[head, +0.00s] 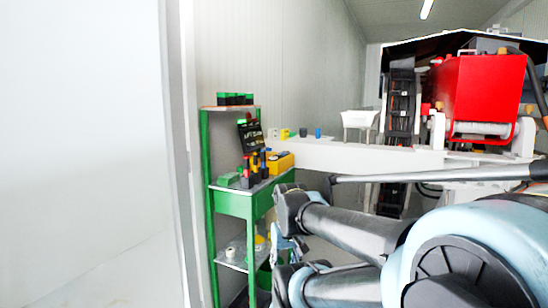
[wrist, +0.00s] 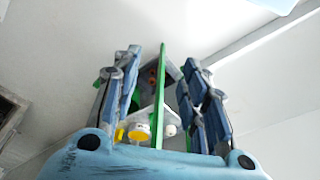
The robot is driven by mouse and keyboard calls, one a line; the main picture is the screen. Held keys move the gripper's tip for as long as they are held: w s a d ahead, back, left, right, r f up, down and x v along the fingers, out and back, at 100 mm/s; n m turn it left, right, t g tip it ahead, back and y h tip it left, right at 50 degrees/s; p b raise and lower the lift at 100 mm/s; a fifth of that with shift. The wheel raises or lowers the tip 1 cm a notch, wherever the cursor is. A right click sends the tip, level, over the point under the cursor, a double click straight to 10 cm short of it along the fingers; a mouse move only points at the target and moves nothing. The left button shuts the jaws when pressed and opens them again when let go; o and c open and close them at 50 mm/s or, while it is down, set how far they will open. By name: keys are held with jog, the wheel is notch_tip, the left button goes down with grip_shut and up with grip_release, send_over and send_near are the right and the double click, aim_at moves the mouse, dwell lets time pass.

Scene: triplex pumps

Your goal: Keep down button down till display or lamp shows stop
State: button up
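I cannot make out a down button, display or lamp for certain in either view. A dark panel with light lettering (head: 250,135) leans at the back of the green workbench (head: 234,204) in the head view; its text is too small to read. My gripper (head: 288,246) is in front of the workbench's right side, partly hidden by my arm. In the wrist view my gripper (wrist: 162,95) has its two blue fingers wide apart. A green upright (wrist: 161,90) shows between them, and I see no contact with it.
A yellow box (head: 281,162) and several small items stand on the workbench. A white beam (head: 350,157) runs right towards a red machine (head: 482,88). A white wall panel (head: 80,150) fills the left. Yellow (wrist: 139,132) and white (wrist: 170,130) round things show below the fingers.

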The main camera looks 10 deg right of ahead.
grip_shut()
dwell(1.2)
